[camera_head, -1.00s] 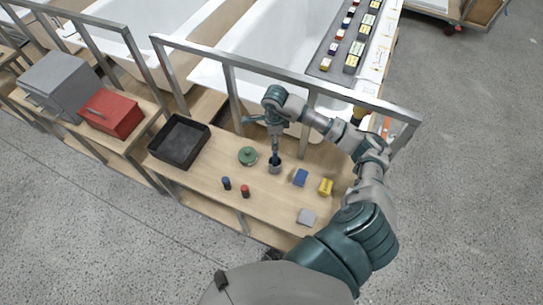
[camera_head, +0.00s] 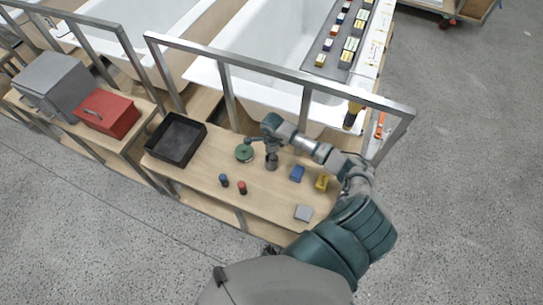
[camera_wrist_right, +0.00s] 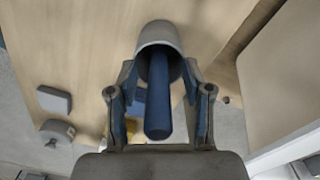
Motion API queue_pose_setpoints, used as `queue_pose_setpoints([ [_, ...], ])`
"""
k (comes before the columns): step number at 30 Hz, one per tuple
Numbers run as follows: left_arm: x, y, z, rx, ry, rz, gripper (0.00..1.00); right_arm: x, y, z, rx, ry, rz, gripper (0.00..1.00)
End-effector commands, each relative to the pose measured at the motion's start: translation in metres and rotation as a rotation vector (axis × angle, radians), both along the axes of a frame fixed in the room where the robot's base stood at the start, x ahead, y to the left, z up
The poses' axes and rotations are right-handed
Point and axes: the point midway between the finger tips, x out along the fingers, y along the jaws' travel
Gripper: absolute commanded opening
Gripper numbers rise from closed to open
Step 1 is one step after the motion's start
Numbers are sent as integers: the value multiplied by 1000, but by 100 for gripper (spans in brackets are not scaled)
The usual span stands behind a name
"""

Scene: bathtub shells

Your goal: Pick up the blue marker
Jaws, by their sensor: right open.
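The blue marker (camera_wrist_right: 158,95) stands in a grey cup (camera_wrist_right: 158,36), its free end toward my right wrist camera. The cup also shows on the wooden bench in the head view (camera_head: 271,163). My right gripper (camera_wrist_right: 158,108) is open, with one finger on each side of the marker. I cannot tell whether either finger touches it. In the head view my right gripper (camera_head: 271,147) is just above the cup and hides the marker. My left gripper is not in view.
Left of the cup are a green round item (camera_head: 244,153), a blue cylinder (camera_head: 223,181) and a red cylinder (camera_head: 242,188). Right are blue (camera_head: 297,174), yellow (camera_head: 322,183) and grey (camera_head: 303,213) blocks. A black tray (camera_head: 157,149) sits left; a metal rail (camera_head: 270,71) runs behind.

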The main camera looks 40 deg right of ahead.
Motion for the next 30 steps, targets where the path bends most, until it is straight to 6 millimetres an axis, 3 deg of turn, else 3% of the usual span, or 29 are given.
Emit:
queue_pose_setpoints([
  [5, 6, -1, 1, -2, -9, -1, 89, 0, 0, 0, 0, 0, 0, 50],
  [11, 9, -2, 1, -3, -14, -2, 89, 0, 0, -1, 1, 1, 0, 0],
  [23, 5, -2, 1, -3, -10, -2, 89, 0, 0, 3, -1, 1, 1, 0],
  [30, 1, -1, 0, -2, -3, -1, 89, 1, -1, 50, -3, -5, 2, 0],
])
